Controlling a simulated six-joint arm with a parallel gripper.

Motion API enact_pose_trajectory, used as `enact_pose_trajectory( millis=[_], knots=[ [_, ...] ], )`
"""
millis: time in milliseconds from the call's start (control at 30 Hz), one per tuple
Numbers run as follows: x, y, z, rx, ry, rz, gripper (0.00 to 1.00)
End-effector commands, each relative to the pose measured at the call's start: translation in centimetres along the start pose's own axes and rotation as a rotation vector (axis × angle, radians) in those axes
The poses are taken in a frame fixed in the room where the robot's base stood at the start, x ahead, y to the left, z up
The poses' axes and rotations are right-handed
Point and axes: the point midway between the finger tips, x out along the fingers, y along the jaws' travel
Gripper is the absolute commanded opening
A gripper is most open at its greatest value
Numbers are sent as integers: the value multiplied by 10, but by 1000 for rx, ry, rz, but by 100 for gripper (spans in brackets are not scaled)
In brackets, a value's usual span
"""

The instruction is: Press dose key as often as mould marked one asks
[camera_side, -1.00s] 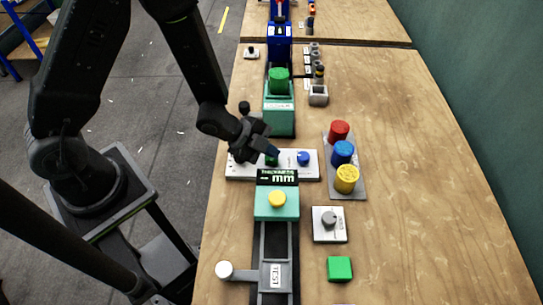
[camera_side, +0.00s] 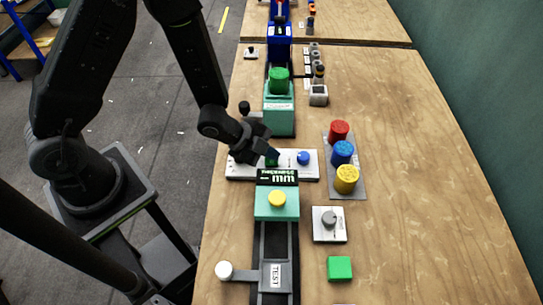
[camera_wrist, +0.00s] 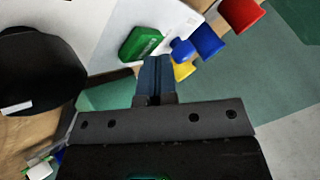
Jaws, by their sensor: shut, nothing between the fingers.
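A long white panel (camera_side: 238,167) lies across the bench, with a green key (camera_side: 271,161) and a blue round knob (camera_side: 303,157) on it. My gripper (camera_side: 273,153) is shut and empty, with its blue fingertips just above the green key, which they partly hide. In the wrist view my gripper (camera_wrist: 154,76) points near the green key (camera_wrist: 140,43), which has small white lettering; I cannot tell whether they touch. I cannot read which thing is the dose key or a mould marked one.
Red (camera_side: 339,130), blue (camera_side: 342,152) and yellow (camera_side: 346,178) cylinders stand on a grey plate to the right. A teal press with a green cylinder (camera_side: 279,80) is behind; a teal box (camera_side: 277,208) with a yellow button and small display is in front.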

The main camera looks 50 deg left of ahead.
Motion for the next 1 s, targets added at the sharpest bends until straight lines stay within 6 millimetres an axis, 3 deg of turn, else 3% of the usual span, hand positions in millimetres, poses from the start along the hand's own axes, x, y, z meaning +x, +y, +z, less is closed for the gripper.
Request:
enact_pose_trajectory(
  millis=[1000],
  knots=[
    [-20,-15,-15,2,2,-1,0]
  ],
)
